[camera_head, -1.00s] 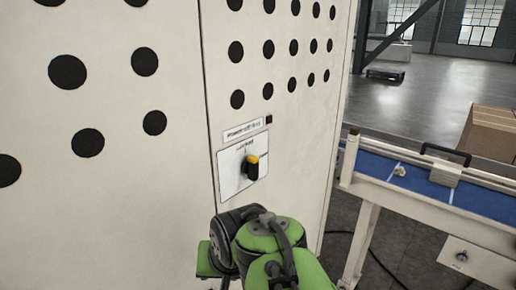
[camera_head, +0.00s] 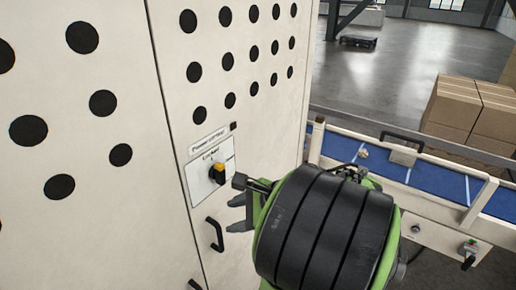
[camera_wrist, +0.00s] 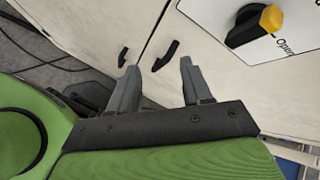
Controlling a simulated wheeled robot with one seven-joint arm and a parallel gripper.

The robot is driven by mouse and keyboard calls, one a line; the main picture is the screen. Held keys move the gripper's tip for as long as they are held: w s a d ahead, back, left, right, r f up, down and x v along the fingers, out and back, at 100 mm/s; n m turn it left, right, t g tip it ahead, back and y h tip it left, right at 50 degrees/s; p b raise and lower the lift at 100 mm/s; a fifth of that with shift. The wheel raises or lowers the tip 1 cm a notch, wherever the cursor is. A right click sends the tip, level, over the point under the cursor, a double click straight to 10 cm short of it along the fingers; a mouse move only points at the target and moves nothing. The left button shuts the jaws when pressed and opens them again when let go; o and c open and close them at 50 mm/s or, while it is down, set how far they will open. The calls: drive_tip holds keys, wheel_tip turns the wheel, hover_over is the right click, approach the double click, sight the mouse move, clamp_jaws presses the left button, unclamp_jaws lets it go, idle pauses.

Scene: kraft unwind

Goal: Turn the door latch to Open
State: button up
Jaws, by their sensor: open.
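The door latch is a black rotary knob (camera_head: 217,175) with a yellow tip, set on a white plate (camera_head: 203,192) on the cabinet front. In the head view its yellow tip points up, near the upper label, which looks like "Locked". The knob also shows at the upper right of the wrist view (camera_wrist: 254,26), with the word "Open" partly readable below it. My gripper (camera_head: 237,191) is just right of the knob and slightly below it, apart from it. In the wrist view my gripper (camera_wrist: 156,80) has its two grey fingers spread, with nothing between them.
A black door handle (camera_head: 215,234) is below the plate on the perforated cabinet (camera_head: 170,140). A blue conveyor (camera_head: 440,180) runs along the right, with cardboard boxes (camera_head: 468,108) behind it. Open floor lies beyond.

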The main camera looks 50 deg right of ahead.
drive_tip(key=s+d+r+m+t+h+p, duration=0.1)
drive_tip(key=s+d+r+m+t+p, duration=0.4)
drive_tip(key=r+m, duration=0.45)
drive_tip(key=b, duration=0.6)
approach(223, 170)
drive_tip(key=shift+h, duration=0.4)
drive_tip(key=x, duration=0.6)
drive_tip(key=b+x, duration=0.1)
drive_tip(key=x, duration=0.2)
drive_tip(key=shift+w+a, duration=0.25)
drive_tip(key=shift+a, duration=0.05)
drive_tip(key=shift+s+n, duration=0.15)
drive_tip(key=shift+n, duration=0.1)
clamp_jaws()
